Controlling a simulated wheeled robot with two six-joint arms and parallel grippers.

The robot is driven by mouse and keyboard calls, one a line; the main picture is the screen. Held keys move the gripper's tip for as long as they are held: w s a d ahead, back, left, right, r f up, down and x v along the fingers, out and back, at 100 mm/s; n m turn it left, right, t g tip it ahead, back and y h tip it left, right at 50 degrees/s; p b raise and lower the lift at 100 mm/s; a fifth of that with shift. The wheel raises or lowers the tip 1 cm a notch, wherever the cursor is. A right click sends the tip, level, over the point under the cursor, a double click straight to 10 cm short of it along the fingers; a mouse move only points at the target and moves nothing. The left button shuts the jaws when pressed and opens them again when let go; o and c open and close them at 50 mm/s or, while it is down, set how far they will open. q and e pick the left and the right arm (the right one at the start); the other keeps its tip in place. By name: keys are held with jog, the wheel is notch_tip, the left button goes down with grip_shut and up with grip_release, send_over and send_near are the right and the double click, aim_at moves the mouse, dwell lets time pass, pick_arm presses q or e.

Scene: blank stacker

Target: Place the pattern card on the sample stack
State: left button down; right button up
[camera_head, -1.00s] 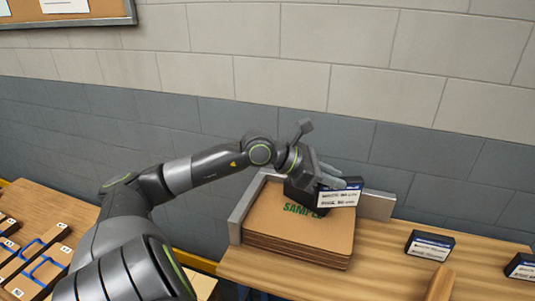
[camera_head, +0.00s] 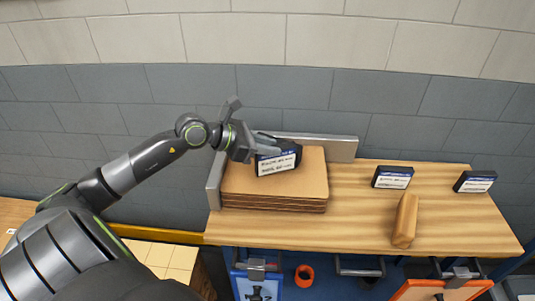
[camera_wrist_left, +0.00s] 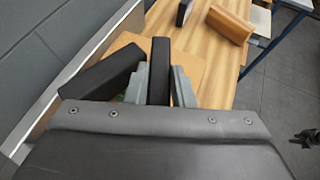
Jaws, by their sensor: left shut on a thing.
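My left gripper (camera_head: 262,146) is shut on a black block-like card with a white label (camera_head: 277,161); the label's small print is unreadable. The card is at the back middle of the sample stack (camera_head: 300,185), a pile of brown sheets. I cannot tell if it touches the top sheet. In the left wrist view, grey fingers (camera_wrist_left: 160,84) flank the upright black card (camera_wrist_left: 159,62). A second black, slanted piece (camera_wrist_left: 103,73) shows to their left; what it is is unclear. The stack's top (camera_wrist_left: 190,62) shows behind the fingers. My right gripper is not in view.
A metal corner fence (camera_head: 214,182) stands along the stack's left and back sides. Two more black labelled blocks (camera_head: 393,178) (camera_head: 475,182) and a wooden block (camera_head: 405,220) sit to the right on the wooden table (camera_head: 350,215). A grey-blue brick wall rises behind.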

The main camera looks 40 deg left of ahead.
aim_at(275, 159)
pick_arm(q)
notch_tip(275, 159, down, 3)
jog(key=shift+d+f, duration=0.1)
jog(key=shift+f, duration=0.15)
jog(key=c, duration=1.7)
grip_release()
jog(key=shift+f, duration=0.1)
jog(key=o, duration=0.4)
jog(key=shift+o, duration=0.2)
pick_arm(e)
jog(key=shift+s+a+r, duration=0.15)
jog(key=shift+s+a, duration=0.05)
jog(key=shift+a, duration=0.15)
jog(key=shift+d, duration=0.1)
